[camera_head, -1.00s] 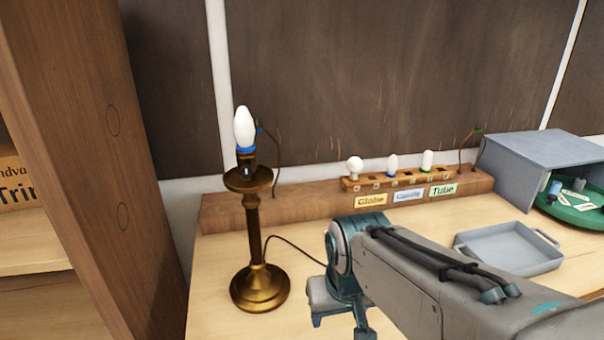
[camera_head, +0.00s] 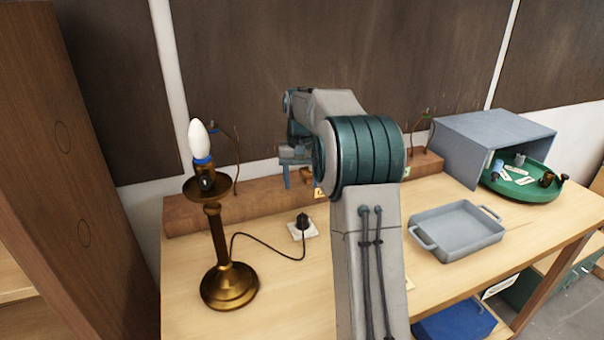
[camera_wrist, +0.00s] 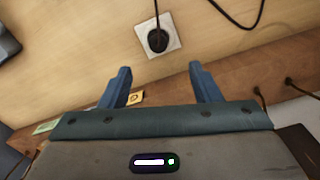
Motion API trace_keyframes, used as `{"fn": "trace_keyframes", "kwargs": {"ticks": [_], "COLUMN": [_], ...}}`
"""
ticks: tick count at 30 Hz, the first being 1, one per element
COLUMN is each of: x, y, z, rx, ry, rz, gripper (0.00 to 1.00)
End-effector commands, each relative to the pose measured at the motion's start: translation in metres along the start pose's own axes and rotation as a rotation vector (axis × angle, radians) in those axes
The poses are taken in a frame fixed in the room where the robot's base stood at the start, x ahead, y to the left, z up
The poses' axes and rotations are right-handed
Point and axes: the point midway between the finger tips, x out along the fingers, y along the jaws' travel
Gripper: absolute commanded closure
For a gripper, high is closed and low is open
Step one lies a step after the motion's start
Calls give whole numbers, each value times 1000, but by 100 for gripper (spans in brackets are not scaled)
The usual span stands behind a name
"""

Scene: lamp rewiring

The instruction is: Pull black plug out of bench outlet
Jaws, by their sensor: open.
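The black plug (camera_head: 302,221) sits in the white bench outlet (camera_head: 296,235) on the wooden bench, right of the brass lamp (camera_head: 229,285). Its black cord runs left to the lamp base. In the wrist view the plug (camera_wrist: 158,40) stands in the square outlet plate (camera_wrist: 172,50), beyond the fingertips and roughly between them in the picture. My gripper (camera_wrist: 158,80) is open and empty, with its two blue fingers apart. In the head view my gripper (camera_head: 296,182) is by the rear wooden ledge, behind and above the plug, not touching it.
A wooden ledge (camera_head: 195,217) runs along the back; my arm hides most of the bulb rack there. A grey tray (camera_head: 458,232) and a grey box (camera_head: 490,135) with a green turntable (camera_head: 524,188) are at right. The bench between lamp and outlet holds only the cord.

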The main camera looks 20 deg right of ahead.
Motion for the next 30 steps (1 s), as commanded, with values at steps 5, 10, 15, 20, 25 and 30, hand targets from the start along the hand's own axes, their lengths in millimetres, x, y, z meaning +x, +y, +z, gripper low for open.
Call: {"fn": "trace_keyframes", "kwargs": {"ticks": [5,10,15,20,25,30], "x": [8,27,60,91,119,137], "y": [5,5,5,5,5,5], "z": [-12,-11,-10,-10,-10,-10], "rx": [14,15,16,15,15,15], "ry": [-10,-12,-14,-14,-12,-11], "rz": [-3,-3,-3,-3,-4,-3], "gripper": [43,43,43,43,43,43]}}
